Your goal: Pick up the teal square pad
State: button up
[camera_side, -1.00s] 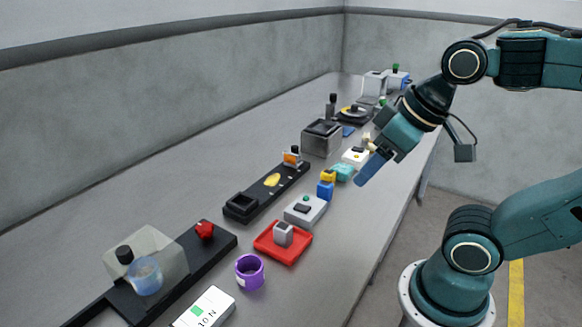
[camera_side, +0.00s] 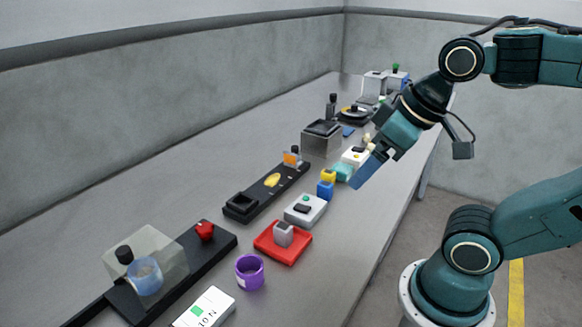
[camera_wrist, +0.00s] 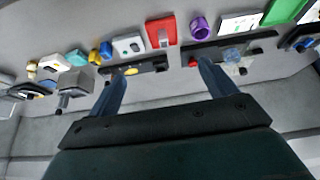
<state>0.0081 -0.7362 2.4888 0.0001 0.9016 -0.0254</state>
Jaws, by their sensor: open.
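The teal pad (camera_side: 343,173) lies on the bench, just left of my fingers in the side view. It also shows at the upper left of the wrist view (camera_wrist: 76,58). My gripper (camera_side: 358,184) points down and to the left above the bench near the pad, apparently not touching it. In the wrist view the two blue fingers of my gripper (camera_wrist: 158,72) are spread wide with nothing held between them.
Near the pad are a yellow block (camera_side: 328,175), a blue block (camera_side: 325,191), and a white device (camera_side: 355,156). A red tray (camera_side: 283,249), purple ring (camera_side: 250,271) and black rail (camera_side: 237,207) stand nearer the camera. Bare bench lies right of the tray.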

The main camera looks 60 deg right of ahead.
jog(key=w+d+r+n+g, duration=0.2)
jog(key=w+d+n, duration=0.35)
jog(key=w, duration=0.25)
jog(key=n+g, duration=0.4)
jog(key=n, duration=0.8)
send_over(342, 168)
jog(key=shift+s+d+f, duration=0.1)
jog(key=shift+d+f, duration=0.05)
jog(key=shift+f, duration=5.65)
jog(key=shift+d+f, duration=0.1)
jog(key=shift+f, duration=5.65)
jog(key=shift+f, duration=0.1)
jog(key=shift+a+f, duration=0.1)
jog(key=shift+f, duration=2.4)
